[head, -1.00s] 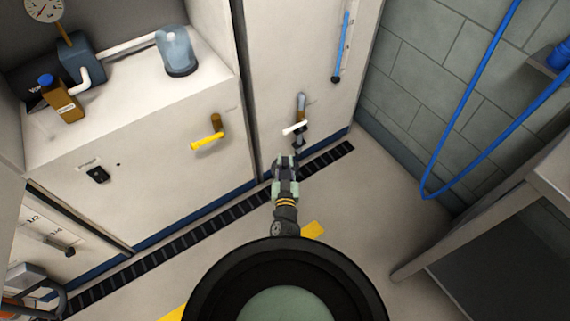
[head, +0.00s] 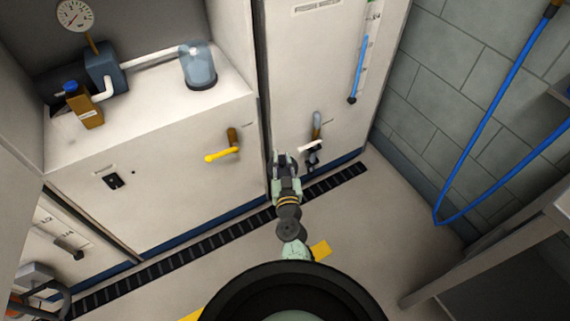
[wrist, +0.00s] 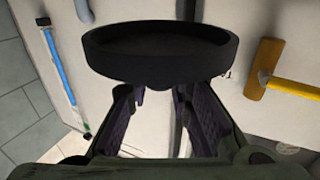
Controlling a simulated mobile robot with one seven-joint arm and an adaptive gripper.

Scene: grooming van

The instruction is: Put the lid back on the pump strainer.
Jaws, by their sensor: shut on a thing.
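The pump strainer (head: 198,70) is a clear, bluish pot with a dark base, standing on the right part of the white counter. A white pipe joins it to the blue-grey pump (head: 105,68). My gripper (head: 286,158) is in front of the white cabinets, low and to the right of the strainer, well apart from it. In the wrist view, my gripper (wrist: 160,105) is shut on the black round lid (wrist: 155,70), holding it at its near edge beyond the fingertips. The exact grip is partly hidden. In the head view I cannot make out the lid clearly.
A brown bottle (head: 84,105) with a blue cap stands left on the counter (head: 160,105). A blue hose (head: 490,130) hangs at right. Floor is clear around the drain grate.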

